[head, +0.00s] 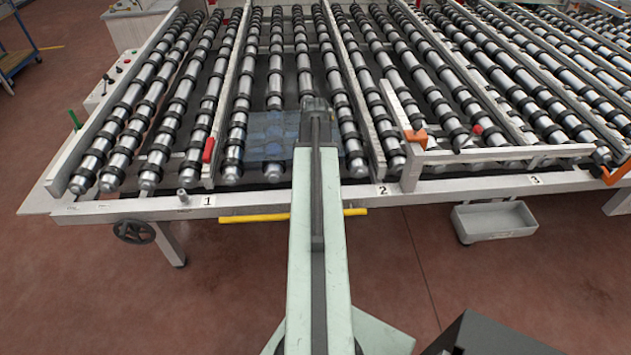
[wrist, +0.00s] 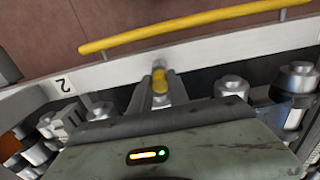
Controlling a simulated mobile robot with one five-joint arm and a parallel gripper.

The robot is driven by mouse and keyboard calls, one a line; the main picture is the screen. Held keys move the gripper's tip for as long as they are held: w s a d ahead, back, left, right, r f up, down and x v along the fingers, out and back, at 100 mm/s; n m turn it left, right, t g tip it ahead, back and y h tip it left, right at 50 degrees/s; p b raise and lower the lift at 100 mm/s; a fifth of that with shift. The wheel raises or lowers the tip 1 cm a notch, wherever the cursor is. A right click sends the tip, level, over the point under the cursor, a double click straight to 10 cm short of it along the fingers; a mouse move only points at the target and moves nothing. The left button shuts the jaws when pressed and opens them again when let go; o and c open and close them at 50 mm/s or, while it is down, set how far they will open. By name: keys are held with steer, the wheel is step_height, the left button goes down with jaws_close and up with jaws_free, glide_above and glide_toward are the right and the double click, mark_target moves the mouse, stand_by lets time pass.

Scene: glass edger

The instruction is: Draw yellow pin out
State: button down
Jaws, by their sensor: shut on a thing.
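The yellow pin (wrist: 160,80) shows in the wrist view as a short, rounded yellow piece between the two grey fingers of my gripper (wrist: 161,88). My gripper is shut on it, close to the white front rail of the roller table. The pin's lower part is hidden, so I cannot tell how deep it sits. In the head view my own arm covers the pin and the fingers.
A long yellow bar (head: 254,218) runs along the front rail (head: 440,188), which carries number labels. A bluish clear pane (head: 269,135) lies on the rollers beside my arm. Orange (head: 415,138) and red (head: 208,149) parts stand on the dividers. A grey tray (head: 494,221) hangs at right.

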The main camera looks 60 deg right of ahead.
steer(key=shift+r+p, duration=2.25)
steer(key=shift+r, duration=0.25)
steer(key=shift+r, duration=0.1)
step_height(320, 180, up, 4)
steer(key=p, duration=0.4)
